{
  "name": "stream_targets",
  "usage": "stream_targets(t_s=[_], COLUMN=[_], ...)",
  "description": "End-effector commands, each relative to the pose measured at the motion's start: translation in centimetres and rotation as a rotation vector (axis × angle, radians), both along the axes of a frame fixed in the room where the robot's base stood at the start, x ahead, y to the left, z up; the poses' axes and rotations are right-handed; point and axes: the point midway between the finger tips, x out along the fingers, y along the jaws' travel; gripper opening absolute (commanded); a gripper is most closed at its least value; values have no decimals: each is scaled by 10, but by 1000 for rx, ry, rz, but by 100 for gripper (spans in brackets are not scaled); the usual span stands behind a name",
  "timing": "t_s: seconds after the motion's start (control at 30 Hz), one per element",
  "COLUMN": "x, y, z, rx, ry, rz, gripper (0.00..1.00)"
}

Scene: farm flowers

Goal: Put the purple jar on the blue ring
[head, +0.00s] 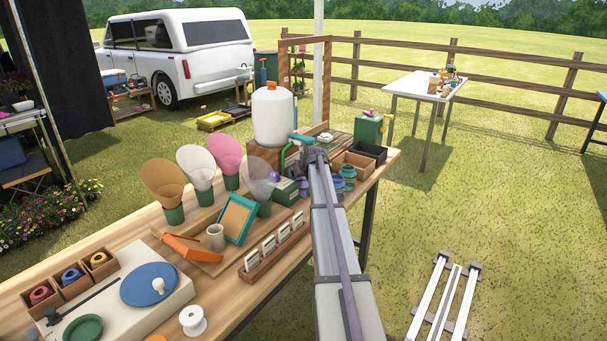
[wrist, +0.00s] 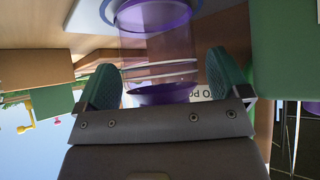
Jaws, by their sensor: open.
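In the wrist view, which looks upside down, a clear jar with purple parts (wrist: 160,93) stands between the two green finger pads of my gripper (wrist: 163,82). A blue ring (wrist: 108,12) circles the jar's purple far end at the top of that picture. I cannot tell whether the jar rests fully on it. My gripper is open, with a finger on each side of the jar. In the head view my gripper (head: 294,148) is at the table's far part, and the jar and ring there are hidden or too small to tell.
A white tank with an orange cap (head: 272,115) stands just behind my gripper. A green box (head: 286,191), teal jars (head: 347,172) and open trays (head: 352,164) crowd around it. Coloured cones (head: 196,165) stand to the left. A green block (wrist: 285,50) is close on the wrist view's right.

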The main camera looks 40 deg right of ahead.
Motion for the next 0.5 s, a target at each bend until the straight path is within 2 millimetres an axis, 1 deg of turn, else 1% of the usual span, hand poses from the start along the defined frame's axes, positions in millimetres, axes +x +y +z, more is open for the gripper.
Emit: stream_targets(t_s=[0.13,0.27,0.37,0.5], x=[0,-8,-22,-48], y=[0,3,8,17], z=[2,15,32,62], rx=[0,0,0,-1], ry=[0,0,0,0], rz=[0,0,-1,-1], gripper=[94,94,94,94])
